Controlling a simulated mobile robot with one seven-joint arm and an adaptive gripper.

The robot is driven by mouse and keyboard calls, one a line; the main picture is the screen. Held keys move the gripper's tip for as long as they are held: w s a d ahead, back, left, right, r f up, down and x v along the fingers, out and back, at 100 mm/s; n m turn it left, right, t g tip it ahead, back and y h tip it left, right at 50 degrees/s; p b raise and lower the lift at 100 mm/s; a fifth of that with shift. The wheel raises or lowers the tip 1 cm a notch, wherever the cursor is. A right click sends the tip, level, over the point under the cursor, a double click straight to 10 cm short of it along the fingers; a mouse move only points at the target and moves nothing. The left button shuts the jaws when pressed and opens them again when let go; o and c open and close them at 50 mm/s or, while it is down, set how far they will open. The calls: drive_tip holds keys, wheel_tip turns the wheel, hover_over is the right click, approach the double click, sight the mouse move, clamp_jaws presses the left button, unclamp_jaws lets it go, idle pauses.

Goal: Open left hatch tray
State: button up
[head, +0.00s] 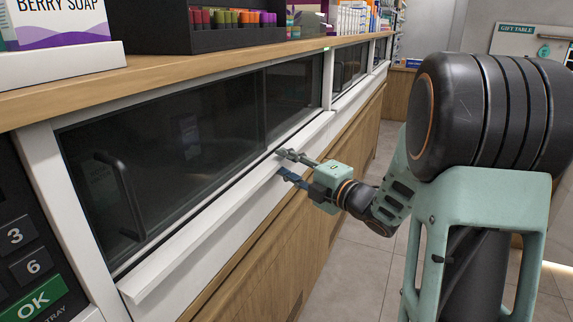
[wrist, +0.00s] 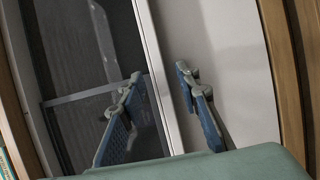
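The near, left hatch has a white tray front (head: 225,205) with a projecting lip, below dark glass panels (head: 165,150). The tray front looks closed against the counter. My gripper (head: 283,162) is at the lip toward its right end, with one finger above the lip and one below. In the wrist view my gripper (wrist: 160,72) has its fingers spread, with the white lip edge (wrist: 166,60) running between them. The fingers look apart from the lip, though contact is hard to tell.
A dark vertical handle (head: 122,195) is on the left glass panel. A keypad with a green OK key (head: 35,303) is at the lower left. A second hatch (head: 350,65) lies farther along. Goods stand on the wooden countertop (head: 180,68). The tiled floor (head: 350,260) is clear.

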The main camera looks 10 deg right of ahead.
drive_tip(key=shift+c, duration=0.5)
clamp_jaws()
drive_tip(key=shift+d, duration=0.1)
drive_tip(key=s+d+b, duration=0.6)
drive_tip(key=s+d, duration=0.6)
drive_tip(key=d, duration=0.4)
drive_tip(key=shift+s+d, duration=0.15)
drive_tip(key=shift+d, duration=0.2)
drive_tip(key=shift+o, duration=0.5)
unclamp_jaws()
